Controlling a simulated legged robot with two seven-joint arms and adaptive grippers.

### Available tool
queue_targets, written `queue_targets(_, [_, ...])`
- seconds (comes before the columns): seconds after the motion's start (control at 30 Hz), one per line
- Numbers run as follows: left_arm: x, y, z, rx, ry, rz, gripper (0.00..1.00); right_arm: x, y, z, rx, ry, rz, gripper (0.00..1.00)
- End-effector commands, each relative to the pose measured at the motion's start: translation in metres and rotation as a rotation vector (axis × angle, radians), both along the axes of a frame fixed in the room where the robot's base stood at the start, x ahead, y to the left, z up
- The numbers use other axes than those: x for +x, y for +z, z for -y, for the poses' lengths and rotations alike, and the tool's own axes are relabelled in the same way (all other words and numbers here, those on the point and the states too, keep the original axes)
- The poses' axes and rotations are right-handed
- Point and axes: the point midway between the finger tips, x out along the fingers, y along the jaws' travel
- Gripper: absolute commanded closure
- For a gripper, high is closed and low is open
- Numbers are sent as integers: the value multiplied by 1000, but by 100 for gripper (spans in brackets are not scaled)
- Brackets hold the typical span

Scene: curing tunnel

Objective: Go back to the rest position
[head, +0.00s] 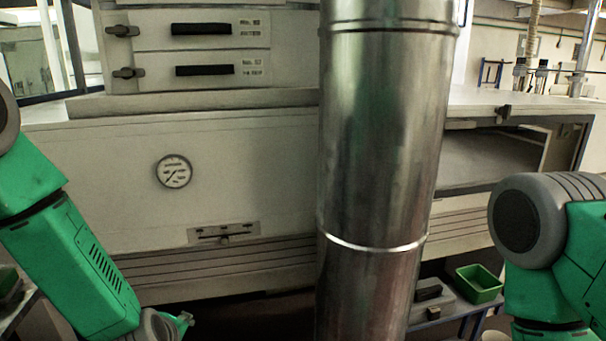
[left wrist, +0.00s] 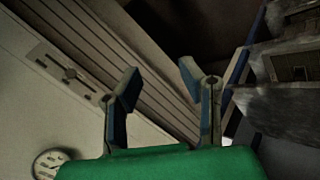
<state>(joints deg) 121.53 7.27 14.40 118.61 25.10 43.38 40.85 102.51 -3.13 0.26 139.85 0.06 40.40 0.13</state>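My left arm comes in from the left in the head view, angled down to the right. The tip of my left gripper (head: 183,320) shows at the bottom edge, low in front of the tunnel. In the left wrist view the two fingers of my left gripper (left wrist: 158,85) stand apart with nothing between them. My right arm shows at the right edge of the head view, with its elbow bent. My right gripper is out of the picture.
A pale curing tunnel (head: 100,190) with a round gauge (head: 174,172) fills the left and middle. A thick metal duct (head: 385,150) stands upright in front. A green bin (head: 480,283) and a grey case (head: 432,300) sit low at the right. The tunnel's opening (head: 490,158) is right of the duct.

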Motion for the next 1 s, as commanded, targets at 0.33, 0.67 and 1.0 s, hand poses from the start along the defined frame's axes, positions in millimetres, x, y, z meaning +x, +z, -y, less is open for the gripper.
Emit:
queue_targets(0.33, [-218,-152,-18,377,-793,-464,66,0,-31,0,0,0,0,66])
queue_targets(0.67, [-325,-175,-33,440,-1212,-641,66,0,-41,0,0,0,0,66])
queue_targets(1.0, [-326,-175,-33,441,-1220,-643,66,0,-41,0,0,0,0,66])
